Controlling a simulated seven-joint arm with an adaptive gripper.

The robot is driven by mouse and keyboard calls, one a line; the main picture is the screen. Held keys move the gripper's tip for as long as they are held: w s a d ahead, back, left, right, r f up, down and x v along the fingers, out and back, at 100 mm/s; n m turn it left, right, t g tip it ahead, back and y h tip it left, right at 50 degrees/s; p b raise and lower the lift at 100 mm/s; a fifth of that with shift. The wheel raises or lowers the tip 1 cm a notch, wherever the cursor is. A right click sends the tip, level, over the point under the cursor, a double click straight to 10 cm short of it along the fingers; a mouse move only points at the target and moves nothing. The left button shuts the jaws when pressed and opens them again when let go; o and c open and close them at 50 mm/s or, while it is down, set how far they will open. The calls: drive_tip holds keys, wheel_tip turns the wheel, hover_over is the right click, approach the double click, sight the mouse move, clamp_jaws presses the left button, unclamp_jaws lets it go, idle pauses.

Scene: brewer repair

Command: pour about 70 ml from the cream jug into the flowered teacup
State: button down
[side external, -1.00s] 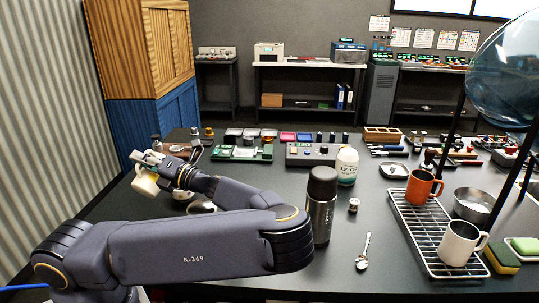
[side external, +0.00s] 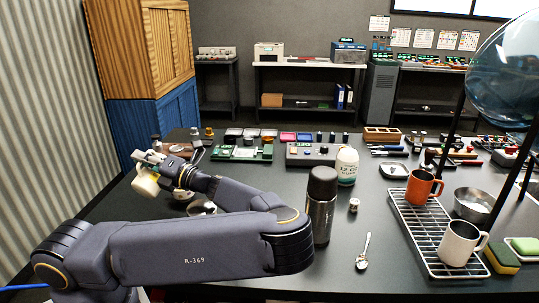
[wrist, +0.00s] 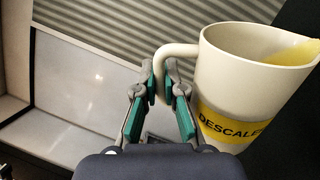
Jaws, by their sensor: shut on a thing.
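A cream jug (wrist: 240,90) fills the right of the wrist view, with a yellow label reading "DESCALE…" and yellowish liquid showing near its rim. My gripper (wrist: 168,88) is shut on the jug's handle. In the side view the jug (side external: 145,183) hangs tilted from my gripper (side external: 150,160) above the left part of the table. Small pale, shiny ware (side external: 183,194) stands just right of the jug, partly hidden by my arm. I cannot tell whether it is the flowered teacup; no flowers can be made out.
A dark flask (side external: 321,205) and a white bottle (side external: 347,166) stand mid-table. An orange mug (side external: 421,188) and a white mug (side external: 459,243) stand on a wire rack (side external: 412,232) at the right. A green circuit board (side external: 240,153) lies behind my arm. A spoon (side external: 364,251) lies near the front.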

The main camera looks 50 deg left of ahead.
sight(137, 183)
drive_tip(key=shift+w+a+m, duration=0.15)
drive_tip(key=shift+w+m, duration=0.15)
drive_tip(key=shift+m, duration=0.2)
idle(0.6)
drive_tip(key=s+n, duration=0.1)
drive_tip(key=n, duration=0.1)
drive_tip(key=s+d+n, duration=0.1)
drive_tip(key=n, duration=0.1)
drive_tip(key=shift+h, duration=0.3)
drive_tip(key=shift+s+d+f+n+g+h, duration=0.25)
drive_tip(key=shift+s+n, duration=0.2)
drive_tip(key=shift+n, duration=0.5)
drive_tip(key=shift+s+d+n+g+h, duration=0.1)
drive_tip(key=shift+s+n+g+h, duration=0.25)
drive_tip(key=shift+n, duration=0.6)
drive_tip(key=shift+s, duration=0.1)
drive_tip(key=s+d+f+n+h+b, duration=0.1)
drive_tip(key=s+d+f+n+b, duration=0.1)
drive_tip(key=s+n, duration=0.3)
drive_tip(key=shift+d+f+n, duration=0.3)
drive_tip(key=shift+f+n, duration=0.45)
drive_tip(key=shift+n, duration=0.65)
idle(0.6)
